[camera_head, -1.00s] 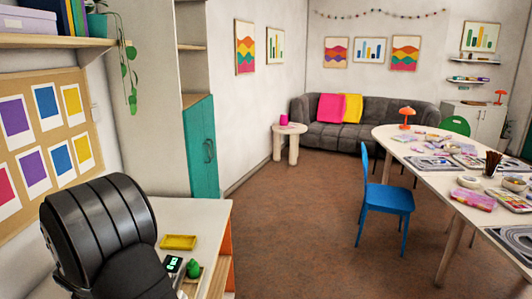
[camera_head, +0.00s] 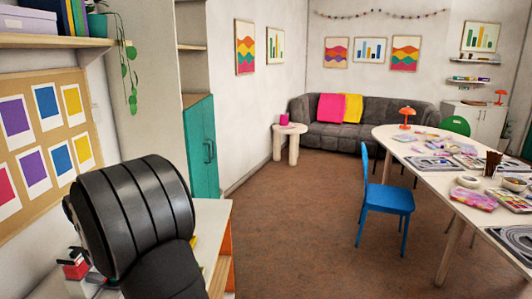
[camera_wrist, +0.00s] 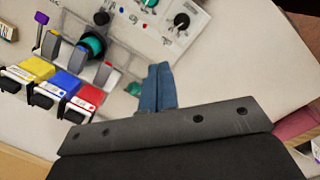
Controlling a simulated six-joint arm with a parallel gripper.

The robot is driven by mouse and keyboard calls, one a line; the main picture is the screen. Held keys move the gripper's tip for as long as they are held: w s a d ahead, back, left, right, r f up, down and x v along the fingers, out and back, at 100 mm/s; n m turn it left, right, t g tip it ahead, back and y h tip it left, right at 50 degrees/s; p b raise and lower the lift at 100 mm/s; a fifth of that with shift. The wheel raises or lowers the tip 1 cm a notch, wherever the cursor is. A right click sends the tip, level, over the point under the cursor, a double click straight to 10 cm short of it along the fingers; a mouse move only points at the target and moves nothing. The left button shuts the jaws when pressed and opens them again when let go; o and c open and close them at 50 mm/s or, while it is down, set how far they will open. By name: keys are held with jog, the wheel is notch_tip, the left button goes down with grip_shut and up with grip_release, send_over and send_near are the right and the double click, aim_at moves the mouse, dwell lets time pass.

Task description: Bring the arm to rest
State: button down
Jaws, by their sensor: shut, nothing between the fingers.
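My arm (camera_head: 135,215) shows in the head view as a thick black ribbed link over the white desk (camera_head: 212,212). Its end is out of sight there. In the wrist view, my gripper (camera_wrist: 160,72) has its two blue fingers together with nothing between them. They point over a pale surface with devices on it. The fingers seem to be above the surface, but I cannot tell how high.
In the wrist view, yellow (camera_wrist: 34,68), blue (camera_wrist: 62,84) and red (camera_wrist: 90,94) blocks stand left of the fingers. A teal round part (camera_wrist: 92,44) and a panel with a black knob (camera_wrist: 181,20) lie beyond. A blue chair (camera_head: 387,198) stands apart on the floor.

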jog(key=r+m, duration=0.2)
jog(key=d+m+g, duration=0.1)
jog(key=shift+w+r, duration=0.3)
jog(key=shift+r, duration=0.1)
dwell(1.9)
